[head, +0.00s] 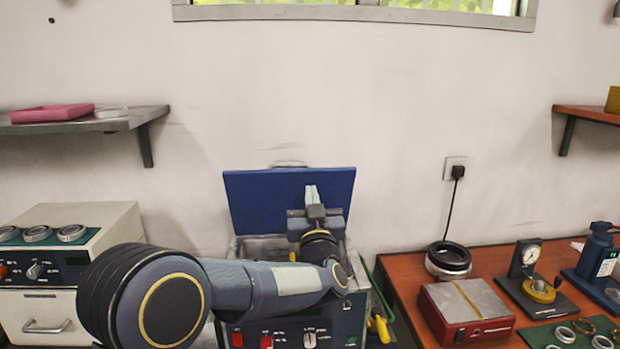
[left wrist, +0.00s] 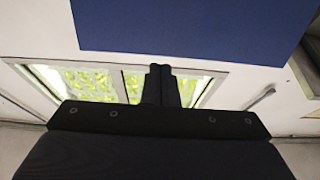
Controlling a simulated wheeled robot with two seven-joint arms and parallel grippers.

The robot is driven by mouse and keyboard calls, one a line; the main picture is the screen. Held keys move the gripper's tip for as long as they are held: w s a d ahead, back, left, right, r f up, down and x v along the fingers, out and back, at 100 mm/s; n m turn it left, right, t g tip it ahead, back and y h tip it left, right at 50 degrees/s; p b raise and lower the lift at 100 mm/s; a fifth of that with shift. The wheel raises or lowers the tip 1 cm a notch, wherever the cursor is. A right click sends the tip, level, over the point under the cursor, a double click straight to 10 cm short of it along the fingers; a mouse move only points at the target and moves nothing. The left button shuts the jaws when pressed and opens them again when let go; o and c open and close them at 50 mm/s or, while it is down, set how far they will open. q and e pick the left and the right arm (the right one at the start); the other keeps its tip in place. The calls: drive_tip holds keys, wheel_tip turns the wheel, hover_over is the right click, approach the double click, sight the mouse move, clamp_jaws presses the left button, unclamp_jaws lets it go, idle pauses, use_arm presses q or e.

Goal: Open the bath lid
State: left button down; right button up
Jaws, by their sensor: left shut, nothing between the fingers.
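The bath is a dark box with a control panel (head: 292,334) on its front, low in the middle of the head view. Its blue lid (head: 260,200) stands raised and upright at the back, near the wall. A handle (head: 288,164) shows at the lid's top edge. My left gripper (head: 312,192) is in front of the lid, shut and empty, its fingers pointing up. I cannot tell whether it touches the lid. In the left wrist view the shut fingers (left wrist: 161,72) show below the blue lid (left wrist: 190,25). My arm hides part of the bath. My right gripper is not in view.
A wooden bench (head: 400,285) at right holds a red box (head: 465,311), a dial gauge (head: 528,265) and several rings. A cream machine (head: 85,225) with rings on top stands at left. Wall shelves (head: 85,125) hang on both sides.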

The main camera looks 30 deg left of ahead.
sight(309, 173)
use_arm(q)
drive_tip(key=shift+p+x, duration=0.55)
drive_tip(key=shift+x, duration=1.8)
